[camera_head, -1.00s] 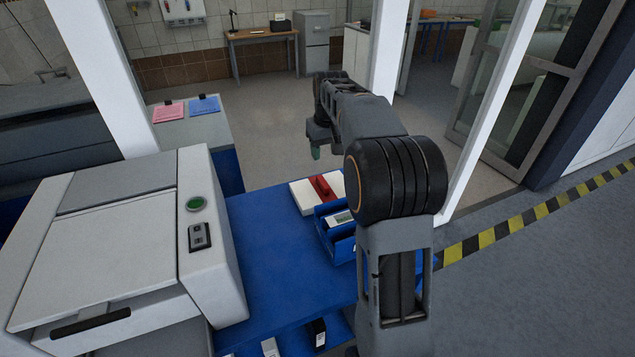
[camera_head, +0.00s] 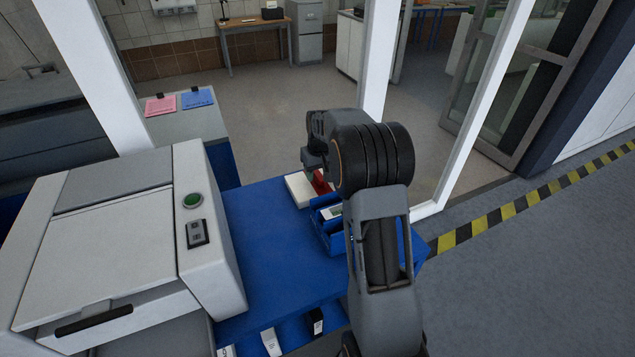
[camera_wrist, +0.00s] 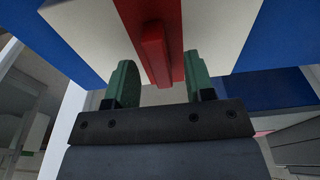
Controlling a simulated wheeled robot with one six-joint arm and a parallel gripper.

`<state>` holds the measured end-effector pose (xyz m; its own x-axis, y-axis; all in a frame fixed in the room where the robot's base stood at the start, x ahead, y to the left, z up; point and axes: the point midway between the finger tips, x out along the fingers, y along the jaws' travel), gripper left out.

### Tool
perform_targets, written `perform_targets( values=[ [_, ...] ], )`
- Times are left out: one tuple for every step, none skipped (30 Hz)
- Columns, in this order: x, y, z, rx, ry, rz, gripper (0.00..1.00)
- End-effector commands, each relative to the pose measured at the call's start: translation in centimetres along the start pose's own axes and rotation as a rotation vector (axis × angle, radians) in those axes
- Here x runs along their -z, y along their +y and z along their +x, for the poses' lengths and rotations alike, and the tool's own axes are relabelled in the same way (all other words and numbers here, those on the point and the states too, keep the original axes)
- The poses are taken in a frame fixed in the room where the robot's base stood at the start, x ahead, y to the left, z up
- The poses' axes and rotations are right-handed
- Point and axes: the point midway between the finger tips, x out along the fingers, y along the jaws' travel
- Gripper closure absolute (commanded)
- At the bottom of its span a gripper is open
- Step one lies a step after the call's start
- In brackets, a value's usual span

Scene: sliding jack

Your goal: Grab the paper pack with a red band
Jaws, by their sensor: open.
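The paper pack (camera_head: 298,190) is white with a red band (camera_head: 319,182) and lies on the far end of the blue table. In the wrist view the white pack (camera_wrist: 217,30) fills the upper middle, and its red band (camera_wrist: 155,45) has a raised red ridge. My gripper (camera_wrist: 155,82) is open, with one green finger on each side of the red ridge and a gap to it on both sides. In the head view my arm hides part of the pack and the fingertips. I cannot tell whether the fingers touch the pack.
A blue tray (camera_head: 325,228) with a small item stands just in front of the pack. A white machine (camera_head: 120,240) with a green button takes up the left. The blue tabletop (camera_head: 262,235) between is clear. A white post (camera_head: 372,75) rises behind my arm.

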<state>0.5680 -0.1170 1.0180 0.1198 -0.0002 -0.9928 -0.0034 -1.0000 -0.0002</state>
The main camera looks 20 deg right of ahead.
Motion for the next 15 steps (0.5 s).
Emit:
perform_targets(
  values=[
    [0.0, 0.0, 0.5, 0.001, -0.002, 0.000, 0.51],
    [0.0, 0.0, 0.7, 0.001, -0.002, 0.000, 0.51],
    [0.0, 0.0, 1.0, 0.000, -0.001, 0.000, 0.51],
    [0.0, 0.0, 1.2, 0.000, -0.001, 0.000, 0.51],
    [0.0, 0.0, 1.3, 0.000, -0.001, 0.000, 0.51],
    [0.0, 0.0, 1.4, 0.000, 0.000, 0.000, 0.51],
    [0.0, 0.0, 1.4, 0.000, 0.000, 0.000, 0.51],
    [0.0, 0.0, 1.4, 0.000, 0.000, 0.000, 0.51],
    [0.0, 0.0, 1.5, 0.000, 0.000, 0.000, 0.51],
    [0.0, 0.0, 1.4, 0.000, 0.000, 0.000, 0.51],
    [0.0, 0.0, 1.4, 0.000, 0.000, 0.000, 0.51],
    [0.0, 0.0, 1.4, 0.000, 0.000, 0.000, 0.51],
    [0.0, 0.0, 1.4, 0.000, 0.000, 0.000, 0.52],
    [0.0, 0.0, 1.4, 0.000, 0.000, 0.000, 0.55],
    [0.0, 0.0, 1.4, 0.000, 0.000, 0.000, 0.59]
  ],
)
